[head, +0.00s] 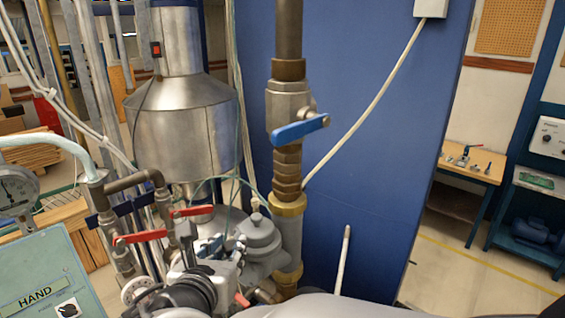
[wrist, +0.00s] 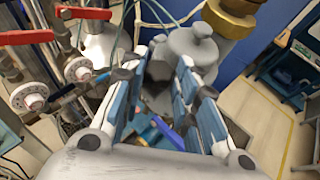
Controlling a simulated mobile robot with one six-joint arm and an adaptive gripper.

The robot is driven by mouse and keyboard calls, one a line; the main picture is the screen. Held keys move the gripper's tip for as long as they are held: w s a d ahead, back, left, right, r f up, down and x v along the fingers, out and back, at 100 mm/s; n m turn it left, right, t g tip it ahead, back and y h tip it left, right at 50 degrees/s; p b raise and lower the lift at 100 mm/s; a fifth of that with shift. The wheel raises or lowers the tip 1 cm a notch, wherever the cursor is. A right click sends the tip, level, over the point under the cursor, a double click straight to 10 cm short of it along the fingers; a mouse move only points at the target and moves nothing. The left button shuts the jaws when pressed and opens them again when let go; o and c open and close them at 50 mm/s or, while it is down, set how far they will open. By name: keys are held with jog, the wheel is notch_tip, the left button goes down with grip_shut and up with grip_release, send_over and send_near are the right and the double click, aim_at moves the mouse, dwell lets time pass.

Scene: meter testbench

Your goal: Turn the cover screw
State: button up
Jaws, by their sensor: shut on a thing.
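My gripper (wrist: 158,66) has its two blue-padded fingers on either side of a small dark piece, which I take to be the cover screw (wrist: 158,73). The fingers are shut on it, though the contact itself is partly hidden. The grey stepped meter body (wrist: 194,45) stands just behind the fingertips. In the head view my gripper (head: 212,246) reaches in from the bottom, just left of the same grey meter body (head: 261,238). The cover screw cannot be made out there.
A vertical pipe with a blue-handled valve (head: 299,130) rises beside the meter. Red valve levers (head: 140,237) and white round knobs (wrist: 29,97) stand close on the left. A blue panel (head: 370,150) is behind. A teal control box marked HAND (head: 40,275) is at lower left.

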jog(key=n+y+b, duration=0.2)
jog(key=shift+d+y, duration=0.3)
jog(key=shift+d, duration=0.05)
jog(key=shift+n+y, duration=0.3)
jog(key=shift+a, duration=0.1)
jog(key=o, duration=1.1)
jog(key=shift+c, duration=0.2)
jog(key=v, duration=0.7)
jog(key=shift+s, duration=0.25)
jog(key=shift+r, duration=0.15)
